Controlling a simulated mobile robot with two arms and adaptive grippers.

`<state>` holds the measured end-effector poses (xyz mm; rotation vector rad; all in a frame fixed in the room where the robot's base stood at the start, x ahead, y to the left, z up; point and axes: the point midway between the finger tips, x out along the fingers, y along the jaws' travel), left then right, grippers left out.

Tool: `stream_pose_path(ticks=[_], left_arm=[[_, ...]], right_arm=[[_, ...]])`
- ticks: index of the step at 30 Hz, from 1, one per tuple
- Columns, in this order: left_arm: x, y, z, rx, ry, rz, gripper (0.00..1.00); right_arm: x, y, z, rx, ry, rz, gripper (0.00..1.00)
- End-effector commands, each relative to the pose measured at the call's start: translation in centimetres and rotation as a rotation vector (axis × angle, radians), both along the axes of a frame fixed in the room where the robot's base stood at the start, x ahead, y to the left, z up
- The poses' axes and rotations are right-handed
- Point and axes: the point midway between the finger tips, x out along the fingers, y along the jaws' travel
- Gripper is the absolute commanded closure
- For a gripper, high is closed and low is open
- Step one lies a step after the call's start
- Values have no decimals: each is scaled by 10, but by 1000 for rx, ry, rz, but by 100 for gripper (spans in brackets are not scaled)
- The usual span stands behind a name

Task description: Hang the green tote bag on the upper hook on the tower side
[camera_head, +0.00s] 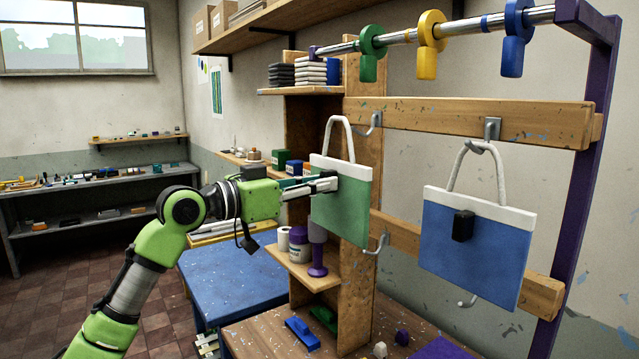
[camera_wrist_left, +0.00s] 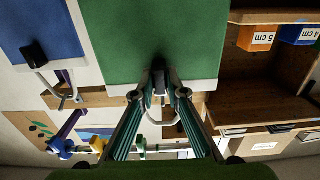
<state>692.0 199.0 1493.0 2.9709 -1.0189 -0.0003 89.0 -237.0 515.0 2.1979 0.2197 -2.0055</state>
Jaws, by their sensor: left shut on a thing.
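The green tote bag (camera_head: 343,212) has a white top band and a white loop handle (camera_head: 338,122). It hangs upright in the air in front of the wooden tower. My left gripper (camera_head: 333,184) is shut on the black block at the bag's top band. In the left wrist view, the gripper (camera_wrist_left: 159,88) grips this block and the green bag (camera_wrist_left: 150,40) fills the upper middle. The upper hook on the tower side (camera_head: 375,122) is grey and empty, just right of the handle in the head view. The handle looks apart from it; depth is hard to judge. My right gripper is out of view.
A blue tote bag (camera_head: 470,250) hangs on another upper hook (camera_head: 491,128) to the right. An empty lower hook (camera_head: 377,244) is below the green bag's right side. A rail (camera_head: 460,30) with coloured tags runs above. Tower shelves (camera_head: 315,275) hold bottles and rolls.

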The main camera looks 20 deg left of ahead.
Motion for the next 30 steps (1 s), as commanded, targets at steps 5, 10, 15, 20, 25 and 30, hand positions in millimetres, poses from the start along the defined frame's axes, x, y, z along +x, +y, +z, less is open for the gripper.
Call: stream_pose_path(ticks=[5,10,15,20,25,30], left_arm=[[0,0,1,0,-1,0,100],[2,-2,1,-1,-2,0,100],[7,-5,2,-2,-1,0,100],[10,-8,2,-1,-2,0,100],[14,-11,2,-1,-2,-1,100],[18,-14,2,-1,-1,0,100]], right_arm=[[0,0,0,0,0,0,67],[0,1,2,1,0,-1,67],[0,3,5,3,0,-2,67],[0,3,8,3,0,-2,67],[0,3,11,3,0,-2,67],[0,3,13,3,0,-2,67]])
